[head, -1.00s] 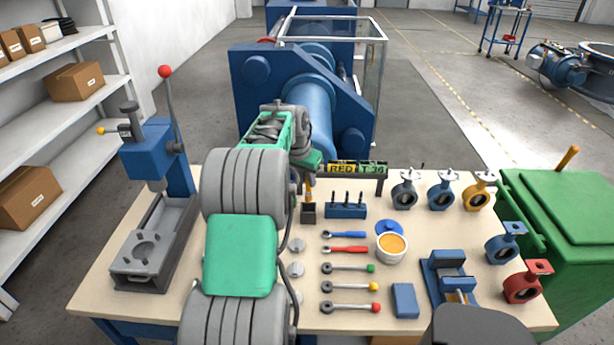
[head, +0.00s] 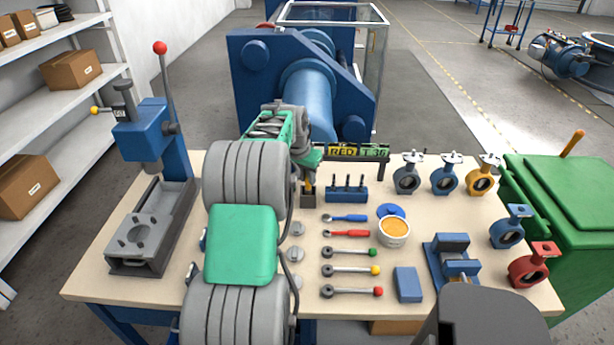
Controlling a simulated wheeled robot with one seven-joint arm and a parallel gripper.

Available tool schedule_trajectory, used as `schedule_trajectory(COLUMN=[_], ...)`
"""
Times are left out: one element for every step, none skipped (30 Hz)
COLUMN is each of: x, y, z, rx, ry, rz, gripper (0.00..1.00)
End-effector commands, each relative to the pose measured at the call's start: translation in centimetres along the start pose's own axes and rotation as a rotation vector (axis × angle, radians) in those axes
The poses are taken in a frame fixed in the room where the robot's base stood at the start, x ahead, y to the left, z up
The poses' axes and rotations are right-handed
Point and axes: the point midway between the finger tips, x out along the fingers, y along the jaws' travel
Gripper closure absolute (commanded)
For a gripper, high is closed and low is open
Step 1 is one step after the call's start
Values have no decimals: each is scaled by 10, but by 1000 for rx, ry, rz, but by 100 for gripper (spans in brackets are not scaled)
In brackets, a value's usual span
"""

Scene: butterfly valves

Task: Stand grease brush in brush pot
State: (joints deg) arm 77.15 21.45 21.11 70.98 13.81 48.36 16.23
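The grease brush (head: 309,187) is small and orange-yellow and stands upright at the dark brush pot (head: 308,200), just left of the bench's middle. Its lower end is at the pot's mouth and appears to be inside it. My gripper (head: 309,178) is directly above the pot, at the brush's upper part, and appears shut on it. The fingers are small here and partly hidden by my wrist.
A blue block with several dark pins (head: 346,193) stands just right of the pot. Wrenches, an open grease tub (head: 394,233), a blue vise (head: 452,262) and several valves (head: 445,178) fill the right side. A press (head: 150,190) stands at the left.

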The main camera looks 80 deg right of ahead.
Motion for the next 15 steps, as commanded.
schedule_trajectory(x=[0, 0, 0, 0, 0, 0, 0, 0, 0, 0, 0, 0, 0, 0, 0], y=[0, 0, 0, 0, 0, 0, 0, 0, 0, 0, 0, 0, 0, 0, 0], z=[0, 0, 0, 0, 0, 0, 0, 0, 0, 0, 0, 0, 0, 0, 0], rx=[0, 0, 0, 0, 0, 0, 0, 0, 0, 0, 0, 0, 0, 0, 0], ry=[0, 0, 0, 0, 0, 0, 0, 0, 0, 0, 0, 0, 0, 0, 0], rz=[0, 0, 0, 0, 0, 0, 0, 0, 0, 0, 0, 0, 0, 0, 0], gripper=[77, 74, 71, 68, 66, 63, 60, 58, 56, 56, 56, 56, 56, 56, 56])
